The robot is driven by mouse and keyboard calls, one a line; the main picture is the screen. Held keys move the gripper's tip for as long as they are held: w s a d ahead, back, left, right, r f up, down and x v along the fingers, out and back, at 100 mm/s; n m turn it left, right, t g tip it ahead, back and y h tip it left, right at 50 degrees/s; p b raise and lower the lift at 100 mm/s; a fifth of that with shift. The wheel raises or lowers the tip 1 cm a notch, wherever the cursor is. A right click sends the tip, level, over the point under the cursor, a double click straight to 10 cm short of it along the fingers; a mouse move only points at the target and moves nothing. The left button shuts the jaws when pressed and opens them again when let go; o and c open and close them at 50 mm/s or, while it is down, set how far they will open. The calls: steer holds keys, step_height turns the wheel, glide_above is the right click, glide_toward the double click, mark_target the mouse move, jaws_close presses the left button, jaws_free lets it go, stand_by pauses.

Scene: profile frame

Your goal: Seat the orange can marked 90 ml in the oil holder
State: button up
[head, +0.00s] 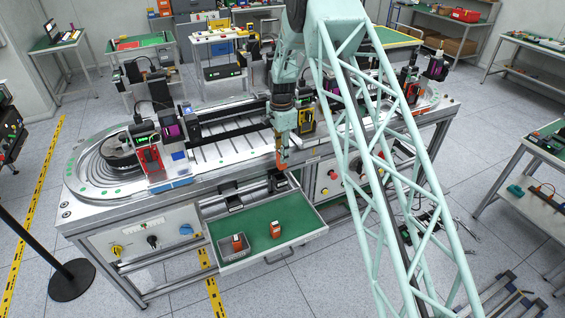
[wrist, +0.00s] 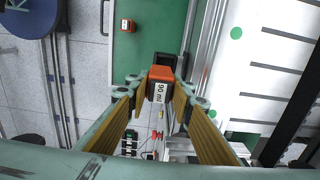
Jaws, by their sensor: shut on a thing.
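My gripper (head: 282,160) is shut on an orange can (wrist: 158,82) whose white label reads 90 ml. In the wrist view the can sits between the two fingertips, label facing the camera, with a dark block (wrist: 165,60) just beyond it. I cannot tell whether that block is part of the can. In the head view the gripper hangs above the bench's front edge, behind the open drawer. Its contact with anything below cannot be told. I cannot clearly identify the oil holder in either view.
The open drawer (head: 300,222) has a green floor. The bench (head: 210,150) carries a rail track and several machines. Floor lies left of the drawer.

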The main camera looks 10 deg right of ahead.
steer(key=shift+w+a+r, duration=0.35)
steer(key=shift+w+r, duration=0.15)
steer(key=shift+r, duration=0.25)
steer(key=shift+f+b, duration=1.85)
steer(key=shift+f, duration=1.5)
steer(key=shift+f+b, duration=1.35)
steer(key=shift+f, duration=0.3)
stand_by(2.3)
